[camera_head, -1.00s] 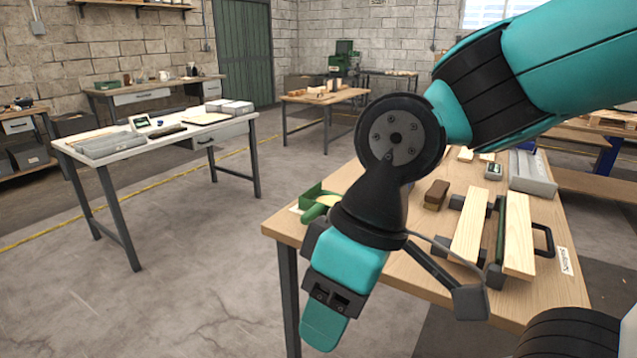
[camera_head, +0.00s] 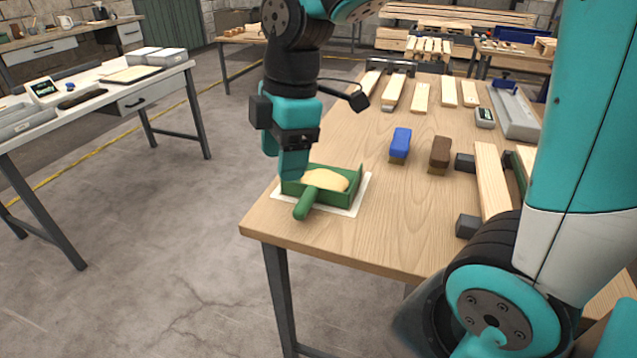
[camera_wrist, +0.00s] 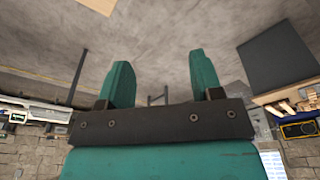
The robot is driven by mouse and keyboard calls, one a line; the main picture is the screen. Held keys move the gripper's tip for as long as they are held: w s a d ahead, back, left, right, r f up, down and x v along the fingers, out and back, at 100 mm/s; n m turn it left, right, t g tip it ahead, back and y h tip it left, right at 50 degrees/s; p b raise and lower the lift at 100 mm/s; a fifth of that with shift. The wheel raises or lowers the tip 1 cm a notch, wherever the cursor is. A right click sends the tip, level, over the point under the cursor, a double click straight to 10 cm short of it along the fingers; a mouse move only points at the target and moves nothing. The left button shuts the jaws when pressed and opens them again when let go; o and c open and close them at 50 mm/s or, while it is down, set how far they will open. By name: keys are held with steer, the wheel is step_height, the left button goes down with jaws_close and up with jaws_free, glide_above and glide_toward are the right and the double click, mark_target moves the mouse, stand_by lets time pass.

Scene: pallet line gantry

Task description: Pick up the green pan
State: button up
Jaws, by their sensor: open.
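The green pan (camera_head: 306,203) lies on a pale sheet (camera_head: 357,207) near the left front corner of the wooden bench in the head view. It holds a heap of pale shavings or dust (camera_head: 325,180), and its handle points toward the front. My gripper (camera_head: 284,165) hangs fingers down at the pan's left end, and a finger overlaps the pan's edge in the picture. I cannot tell whether it touches. In the wrist view the two teal fingers of my gripper (camera_wrist: 160,62) stand apart with nothing between them. The pan does not show there.
On the bench (camera_head: 330,245) stand a blue brush (camera_head: 400,143) and a brown brush (camera_head: 439,152). Planks (camera_head: 492,180) and dark clamps lie on the right. Several boards lie at the back. A white table (camera_head: 180,78) stands at the left, with open floor between.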

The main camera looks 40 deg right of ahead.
steer(key=w+d+f+n+h, duration=0.2)
steer(key=w+d+n, duration=0.6)
steer(key=w+d, duration=0.15)
glide_toward(309, 193)
steer(key=shift+n+g, duration=0.3)
steer(key=f, duration=0.5)
steer(key=shift+w+a+f, duration=0.25)
steer(key=shift+f, duration=0.05)
steer(key=shift+d+f+p, duration=0.1)
steer(key=shift+f+p, duration=0.5)
steer(key=shift+f, duration=2.15)
jaws_close()
